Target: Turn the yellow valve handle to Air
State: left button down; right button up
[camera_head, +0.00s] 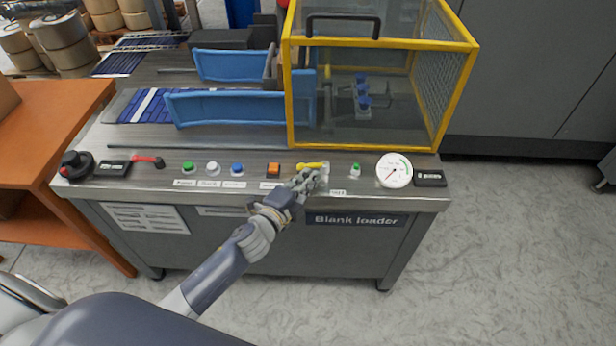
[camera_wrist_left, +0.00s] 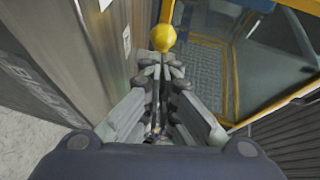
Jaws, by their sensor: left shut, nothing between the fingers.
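The yellow valve handle (camera_head: 309,165) is on the machine's front control panel, between an orange button and a green button. In the head view it lies roughly sideways, its right end by my left gripper (camera_head: 312,178). In the left wrist view the handle's rounded yellow end (camera_wrist_left: 163,37) shows just beyond the fingertips of my left gripper (camera_wrist_left: 161,68). The fingers are shut with nothing between them. I cannot tell whether they touch the handle. The valve body is partly hidden by the gripper, and the labels near it are too small to read. My right gripper is not in view.
The panel also carries an orange button (camera_head: 274,170), a green button (camera_head: 355,170), a white gauge (camera_head: 394,170), a red lever (camera_head: 148,159) and a black knob (camera_head: 76,164). A yellow-framed guard (camera_head: 437,100) rises behind the handle. Floor in front is clear.

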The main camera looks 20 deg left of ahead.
pick_arm(q)
jog(key=shift+w, duration=0.1)
jog(key=shift+w+a+r, duration=0.1)
jog(key=shift+a, duration=0.2)
jog(key=shift+w+a+m+g+h+p, duration=0.15)
jog(key=shift+m+h+p, duration=0.15)
jog(key=shift+m+h, duration=0.2)
jog(key=shift+w+a+m+g+h+p, duration=0.15)
jog(key=shift+m+h+p, duration=0.1)
jog(key=shift+m+h, duration=0.25)
jog(key=shift+a+h, duration=0.1)
jog(key=shift+h, duration=0.4)
jog(key=shift+w+a+m+g+h, duration=0.15)
jog(key=shift+a+m+g+h, duration=0.25)
jog(key=shift+m+g+h, duration=0.4)
